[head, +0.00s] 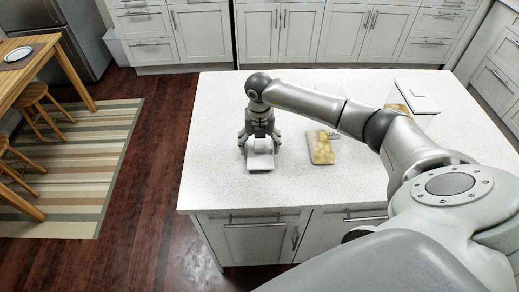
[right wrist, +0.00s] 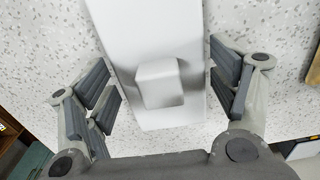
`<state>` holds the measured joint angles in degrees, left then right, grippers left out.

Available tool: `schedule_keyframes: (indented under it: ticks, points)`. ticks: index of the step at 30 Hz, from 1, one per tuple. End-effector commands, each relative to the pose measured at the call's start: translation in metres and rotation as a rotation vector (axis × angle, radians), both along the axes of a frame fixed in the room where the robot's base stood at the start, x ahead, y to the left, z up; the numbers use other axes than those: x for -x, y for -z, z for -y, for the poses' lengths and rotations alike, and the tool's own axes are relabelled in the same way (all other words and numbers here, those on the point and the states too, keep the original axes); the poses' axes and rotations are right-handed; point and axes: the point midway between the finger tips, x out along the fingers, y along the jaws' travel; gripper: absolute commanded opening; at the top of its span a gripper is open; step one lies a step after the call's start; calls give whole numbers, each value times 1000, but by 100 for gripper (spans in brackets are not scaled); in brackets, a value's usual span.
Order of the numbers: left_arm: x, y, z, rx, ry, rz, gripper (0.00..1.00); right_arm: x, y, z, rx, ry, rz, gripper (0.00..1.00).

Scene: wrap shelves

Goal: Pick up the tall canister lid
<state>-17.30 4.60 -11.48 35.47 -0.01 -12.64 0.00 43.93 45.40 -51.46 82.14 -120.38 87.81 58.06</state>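A white rectangular lid (head: 260,161) with a raised square knob lies on the pale counter under my right gripper (head: 259,142). I take it to be the tall canister lid. In the right wrist view the lid (right wrist: 145,30) runs between the spread fingers, with its knob (right wrist: 160,84) near the middle. My right gripper (right wrist: 165,90) is open, with a finger on each side of the lid and gaps between. My left gripper is not in view.
A clear container with yellowish contents (head: 321,148) is on the counter to the right. Another container (head: 398,99) with a white lid (head: 417,97) is farther back, partly behind my arm. The counter (head: 215,125) is clear left of the gripper.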

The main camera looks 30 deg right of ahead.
Motion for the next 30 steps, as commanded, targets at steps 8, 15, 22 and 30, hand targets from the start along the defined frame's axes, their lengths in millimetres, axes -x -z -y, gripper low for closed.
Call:
schedule_keyframes:
  ticks: [8, 15, 22, 30]
  points:
    - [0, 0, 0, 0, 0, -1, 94, 0, -1, 0, 0, 0, 0, 48]
    - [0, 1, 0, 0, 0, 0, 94, 0, -3, 0, 0, 0, 1, 48]
    - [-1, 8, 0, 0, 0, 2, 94, -2, -25, 1, 1, 0, 5, 48]
    - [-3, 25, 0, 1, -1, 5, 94, 26, -64, -13, 1, -3, 5, 48]
